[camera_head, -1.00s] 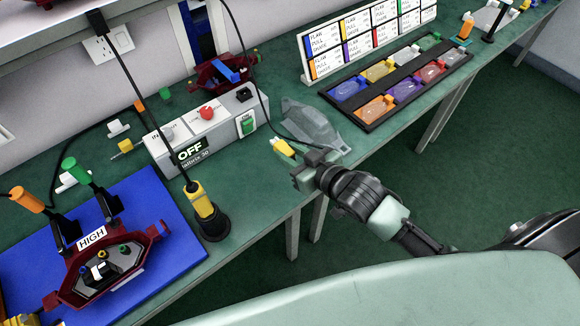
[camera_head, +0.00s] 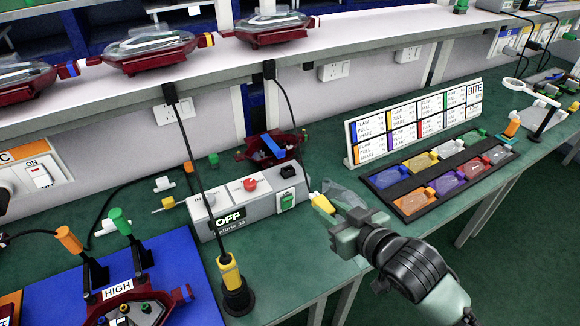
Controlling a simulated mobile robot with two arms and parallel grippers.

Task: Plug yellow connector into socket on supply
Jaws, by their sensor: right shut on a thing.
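The supply is a long grey box (camera_head: 262,207) on the green bench, with an OFF display (camera_head: 230,219), a red button (camera_head: 250,184) and a green switch (camera_head: 287,200). A black part (camera_head: 288,171) sits on its top right; I cannot tell whether this is the socket. My right gripper (camera_head: 336,213) is shut on the yellow connector (camera_head: 322,203), just off the supply's right end. The connector looks apart from the box, and the gripper partly covers it. My left gripper is not in view.
A yellow and black tool (camera_head: 231,274) stands upright in front of the supply. A blue mat (camera_head: 165,275) with a red fixture (camera_head: 135,305) lies at left. A black tray of coloured lamps (camera_head: 440,176) and a label board (camera_head: 415,122) stand at right.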

